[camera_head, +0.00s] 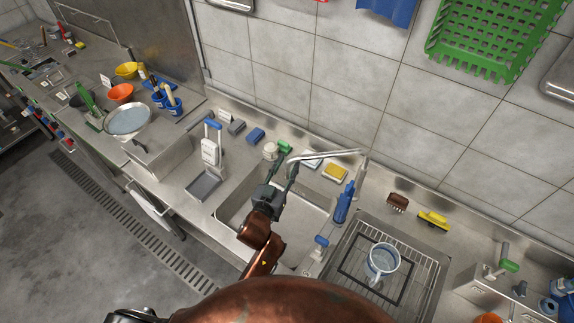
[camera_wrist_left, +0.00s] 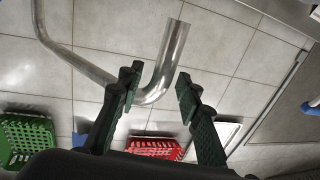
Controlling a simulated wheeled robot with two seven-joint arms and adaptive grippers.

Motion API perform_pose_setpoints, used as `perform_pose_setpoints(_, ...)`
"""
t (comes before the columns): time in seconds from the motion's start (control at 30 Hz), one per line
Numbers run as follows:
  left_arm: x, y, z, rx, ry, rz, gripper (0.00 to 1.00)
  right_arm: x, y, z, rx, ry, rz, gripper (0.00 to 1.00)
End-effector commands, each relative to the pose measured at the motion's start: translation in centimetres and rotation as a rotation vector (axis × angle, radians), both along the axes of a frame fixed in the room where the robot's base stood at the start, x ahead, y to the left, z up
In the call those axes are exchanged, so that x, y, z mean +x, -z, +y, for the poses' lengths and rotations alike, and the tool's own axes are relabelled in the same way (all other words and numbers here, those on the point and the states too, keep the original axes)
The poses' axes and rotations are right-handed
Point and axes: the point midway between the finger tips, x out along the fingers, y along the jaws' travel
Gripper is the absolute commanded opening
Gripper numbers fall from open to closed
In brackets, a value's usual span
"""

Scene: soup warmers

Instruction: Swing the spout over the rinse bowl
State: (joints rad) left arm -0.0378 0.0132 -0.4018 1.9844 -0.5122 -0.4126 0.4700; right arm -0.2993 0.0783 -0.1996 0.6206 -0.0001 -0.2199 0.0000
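The metal spout (camera_head: 330,154) is a thin bent pipe reaching left from the back right of the middle sink basin (camera_head: 236,211). Its free end is above the back of that basin. I cannot tell whether this basin or the right-hand one (camera_head: 424,291) is the rinse bowl. My left gripper (camera_head: 284,162) is above the middle basin, close to the spout's free end. In the left wrist view, the gripper's two fingers (camera_wrist_left: 158,82) are apart, with the spout's bend (camera_wrist_left: 152,97) showing between them. Contact cannot be made out. My right gripper is not in view.
A blue-grey mug (camera_head: 382,258) stands on a wire rack in the right-hand basin. A blue spray bottle (camera_head: 343,203) stands between the basins. A yellow sponge (camera_head: 335,172), a green-topped item (camera_head: 284,147) and a brown brush (camera_head: 397,202) line the back ledge, near the tiled wall.

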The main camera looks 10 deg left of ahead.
Motion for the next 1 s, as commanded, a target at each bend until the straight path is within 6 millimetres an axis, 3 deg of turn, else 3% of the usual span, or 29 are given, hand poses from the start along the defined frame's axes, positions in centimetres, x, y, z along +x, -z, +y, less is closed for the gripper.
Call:
perform_pose_setpoints(0.07, -0.02, 0.00, 0.00, 0.000, 0.000, 0.000, 0.33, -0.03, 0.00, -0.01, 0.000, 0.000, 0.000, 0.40)
perform_pose_setpoints(0.53, -0.04, -0.01, 0.02, 0.000, 0.000, 0.000, 0.01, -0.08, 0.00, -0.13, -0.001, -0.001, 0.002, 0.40)
perform_pose_setpoints(1.0, -0.04, -0.02, 0.02, 0.000, 0.000, 0.000, 0.00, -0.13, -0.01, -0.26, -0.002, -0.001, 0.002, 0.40)
